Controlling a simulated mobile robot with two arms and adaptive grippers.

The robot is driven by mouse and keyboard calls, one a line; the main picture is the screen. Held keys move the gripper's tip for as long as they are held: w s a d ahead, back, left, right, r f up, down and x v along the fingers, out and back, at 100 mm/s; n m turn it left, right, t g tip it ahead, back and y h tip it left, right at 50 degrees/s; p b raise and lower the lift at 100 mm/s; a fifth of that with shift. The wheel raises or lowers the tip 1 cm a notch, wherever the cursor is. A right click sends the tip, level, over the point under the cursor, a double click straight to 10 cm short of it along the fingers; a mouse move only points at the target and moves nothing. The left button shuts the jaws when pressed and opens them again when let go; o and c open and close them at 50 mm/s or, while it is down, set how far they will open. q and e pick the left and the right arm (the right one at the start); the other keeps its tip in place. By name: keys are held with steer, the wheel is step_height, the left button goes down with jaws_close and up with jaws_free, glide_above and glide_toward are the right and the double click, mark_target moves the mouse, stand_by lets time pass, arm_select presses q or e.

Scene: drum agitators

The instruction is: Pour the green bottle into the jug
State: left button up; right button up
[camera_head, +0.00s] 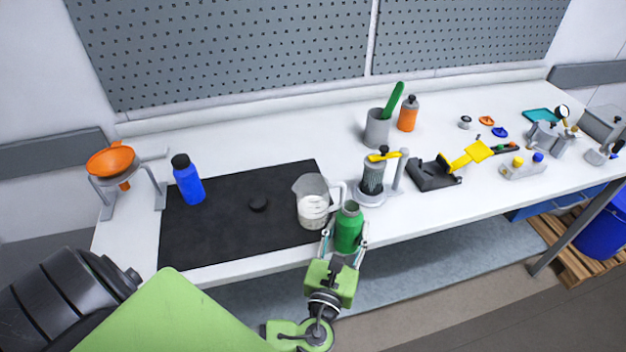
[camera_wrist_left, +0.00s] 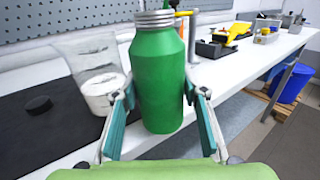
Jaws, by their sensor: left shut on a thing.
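The green bottle (camera_head: 349,228) is upright and uncapped, with its threaded neck showing in the left wrist view (camera_wrist_left: 160,75). My left gripper (camera_head: 345,240) is shut on it, one finger on each side, at the bench's front edge. The clear jug (camera_head: 312,203) stands on the black mat (camera_head: 225,225), just left of the bottle. It has a handle on its right side and whitish contents low inside; it also shows in the left wrist view (camera_wrist_left: 95,75). My right gripper is not in view.
A black cap (camera_head: 258,203) lies on the mat. A blue bottle (camera_head: 187,180) and an orange funnel on a stand (camera_head: 111,162) are at left. A grey cylinder stand (camera_head: 372,178) is close behind the green bottle. Other tools fill the bench's right side.

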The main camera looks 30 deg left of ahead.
arm_select(q)
steer(key=shift+w+a+r, duration=0.15)
steer(key=shift+w, duration=0.35)
steer(key=shift+r+n, duration=0.15)
steer(key=shift+n, duration=0.25)
